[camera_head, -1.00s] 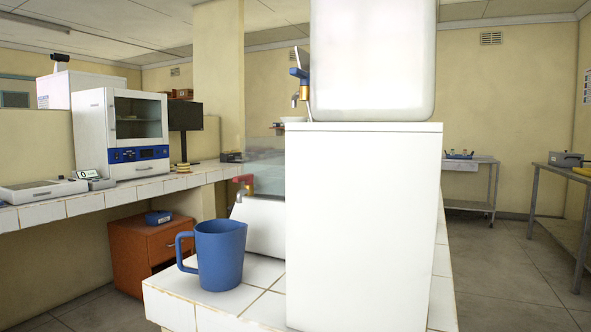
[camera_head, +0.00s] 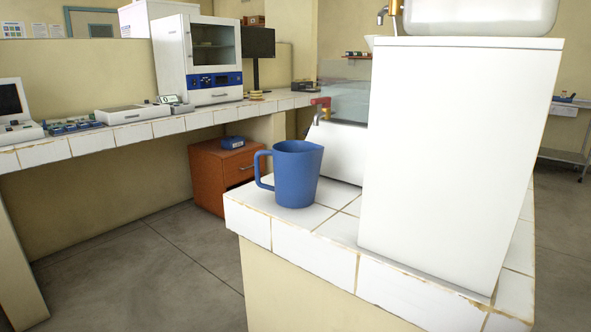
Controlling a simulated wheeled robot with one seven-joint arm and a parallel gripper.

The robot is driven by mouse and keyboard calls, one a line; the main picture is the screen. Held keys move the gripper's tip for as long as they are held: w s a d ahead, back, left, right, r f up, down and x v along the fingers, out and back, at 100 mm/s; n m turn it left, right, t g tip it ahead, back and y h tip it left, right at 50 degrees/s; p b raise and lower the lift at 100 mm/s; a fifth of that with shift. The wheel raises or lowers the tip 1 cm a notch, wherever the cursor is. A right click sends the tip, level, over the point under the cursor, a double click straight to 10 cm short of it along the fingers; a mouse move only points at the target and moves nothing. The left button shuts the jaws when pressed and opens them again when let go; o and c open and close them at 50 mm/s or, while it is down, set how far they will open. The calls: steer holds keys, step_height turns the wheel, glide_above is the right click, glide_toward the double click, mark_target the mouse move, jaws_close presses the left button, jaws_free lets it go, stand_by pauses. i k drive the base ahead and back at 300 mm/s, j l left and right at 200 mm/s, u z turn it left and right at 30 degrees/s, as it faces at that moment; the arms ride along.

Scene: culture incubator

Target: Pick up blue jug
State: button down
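The blue jug (camera_head: 297,175) stands upright on the white tiled counter (camera_head: 314,244), near its left corner. Its handle points left and its spout points right. Nothing touches its handle. My gripper is not in view.
A tall white box (camera_head: 455,150) stands on the counter right of the jug, with a white container (camera_head: 480,17) on top. A clear-walled bath with a red tap (camera_head: 320,102) is behind the jug. An orange cabinet (camera_head: 215,177) stands beyond. The floor (camera_head: 150,260) at left is clear.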

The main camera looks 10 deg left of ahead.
mark_target(297, 164)
steer(key=j+z, duration=0.1)
steer(key=j, duration=0.55)
steer(key=k+j+z, duration=0.1)
steer(key=j, duration=0.55)
steer(key=j+z, duration=0.1)
steer(key=j, duration=0.55)
steer(key=k, duration=0.05)
